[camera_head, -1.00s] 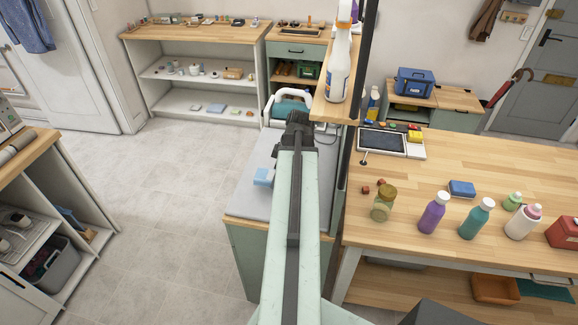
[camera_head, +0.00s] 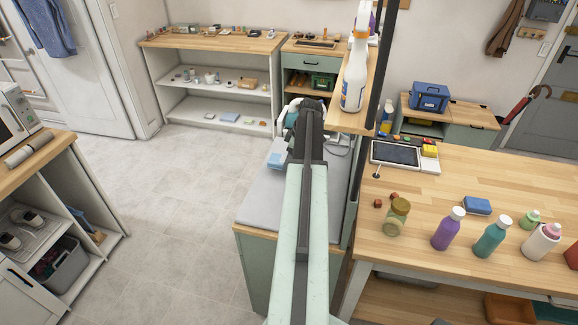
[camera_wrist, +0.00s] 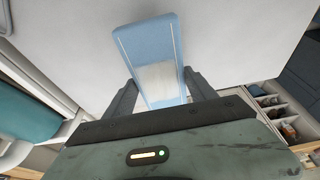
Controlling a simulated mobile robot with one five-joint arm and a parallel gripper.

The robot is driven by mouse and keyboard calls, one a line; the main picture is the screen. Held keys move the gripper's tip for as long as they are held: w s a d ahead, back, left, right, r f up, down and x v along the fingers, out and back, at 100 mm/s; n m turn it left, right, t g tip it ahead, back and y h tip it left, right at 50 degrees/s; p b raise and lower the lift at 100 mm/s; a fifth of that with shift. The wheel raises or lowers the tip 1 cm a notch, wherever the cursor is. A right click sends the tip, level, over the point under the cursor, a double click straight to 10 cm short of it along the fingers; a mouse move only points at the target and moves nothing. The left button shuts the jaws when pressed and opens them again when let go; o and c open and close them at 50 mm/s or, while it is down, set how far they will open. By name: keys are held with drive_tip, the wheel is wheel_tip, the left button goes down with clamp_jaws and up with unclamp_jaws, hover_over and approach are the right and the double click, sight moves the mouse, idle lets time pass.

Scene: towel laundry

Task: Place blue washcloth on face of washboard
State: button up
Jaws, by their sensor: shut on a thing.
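The blue washcloth (camera_wrist: 148,42) is a folded light-blue piece with a paler patch, between the fingers of my gripper (camera_wrist: 160,82) in the wrist view. My gripper is shut on it. In the head view the washcloth (camera_head: 275,159) shows just left of my arm, over the grey top of the green cabinet (camera_head: 262,207). My arm hides the fingers there. Whether the washcloth touches the surface below is hard to tell. I cannot make out a washboard in either view.
A teal and white appliance (camera_head: 290,110) stands at the back of the grey top, partly behind my arm. A wooden shelf with a spray bottle (camera_head: 353,75) and a dark post stand close right. Several bottles and a tablet (camera_head: 396,154) occupy the wooden table. Floor at left is clear.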

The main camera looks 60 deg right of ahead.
drive_tip(key=f+b, duration=0.4)
drive_tip(key=shift+w+d, duration=0.2)
drive_tip(key=shift+d, duration=0.05)
drive_tip(key=shift+r, duration=0.2)
drive_tip(key=shift+f, duration=0.15)
drive_tip(key=o, duration=1.4)
drive_tip(key=p+v, duration=0.8)
drive_tip(key=shift+f, duration=0.1)
